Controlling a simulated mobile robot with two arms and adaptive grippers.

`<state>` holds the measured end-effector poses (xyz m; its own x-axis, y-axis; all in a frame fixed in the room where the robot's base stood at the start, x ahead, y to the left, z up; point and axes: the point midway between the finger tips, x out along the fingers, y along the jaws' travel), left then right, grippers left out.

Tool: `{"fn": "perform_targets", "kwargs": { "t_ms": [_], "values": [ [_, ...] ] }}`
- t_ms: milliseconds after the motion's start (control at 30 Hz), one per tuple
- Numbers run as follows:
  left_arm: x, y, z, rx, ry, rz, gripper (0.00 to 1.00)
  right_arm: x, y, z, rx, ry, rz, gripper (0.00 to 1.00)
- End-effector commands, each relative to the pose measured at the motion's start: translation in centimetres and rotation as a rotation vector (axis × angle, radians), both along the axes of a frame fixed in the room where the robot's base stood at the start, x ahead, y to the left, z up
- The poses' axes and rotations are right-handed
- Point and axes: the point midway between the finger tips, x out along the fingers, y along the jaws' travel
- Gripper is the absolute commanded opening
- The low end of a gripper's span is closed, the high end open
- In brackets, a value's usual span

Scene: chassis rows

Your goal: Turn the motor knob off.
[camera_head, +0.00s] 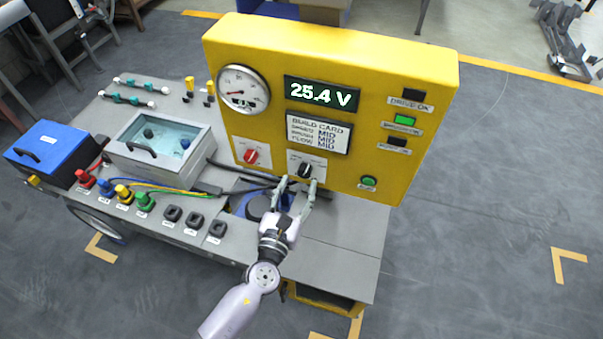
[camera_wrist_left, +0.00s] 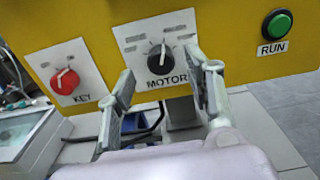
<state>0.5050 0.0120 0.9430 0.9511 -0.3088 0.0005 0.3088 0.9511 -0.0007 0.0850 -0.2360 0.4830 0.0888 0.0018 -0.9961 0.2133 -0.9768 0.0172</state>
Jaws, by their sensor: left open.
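The black motor knob (camera_wrist_left: 160,59) sits on a white plate labelled MOTOR on the yellow panel (camera_head: 380,80). In the head view the knob (camera_head: 305,171) shows just beyond my left fingertips. My left gripper (camera_head: 298,184) is open, with one finger on each side of the knob's lower area. In the left wrist view the open fingers (camera_wrist_left: 160,85) frame the knob from below, and I cannot tell whether they touch it. The knob's white mark points roughly upward. My right gripper is out of view.
A red key knob (camera_head: 251,156) is left of the motor knob, and a green run button (camera_head: 368,182) is to its right. The panel's display (camera_head: 321,94) reads 25.4 V. A clear-lidded box (camera_head: 160,150) and coloured connectors (camera_head: 124,193) stand on the grey bench at left.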

Motion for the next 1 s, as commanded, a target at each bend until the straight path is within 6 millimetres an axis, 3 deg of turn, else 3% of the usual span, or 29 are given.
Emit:
{"fn": "perform_targets", "kwargs": {
  "t_ms": [200, 600, 1000],
  "values": [
    [2.7, -0.9, 0.0, -0.001, 0.0, 0.0, 0.48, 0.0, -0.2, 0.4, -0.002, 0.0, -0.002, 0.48],
    [3.4, -1.1, 0.0, -0.001, 0.001, 0.0, 0.48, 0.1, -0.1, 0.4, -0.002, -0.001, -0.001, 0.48],
    [3.4, -1.1, 0.0, -0.001, 0.001, 0.0, 0.21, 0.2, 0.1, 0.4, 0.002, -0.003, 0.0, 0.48]
  ]
}}
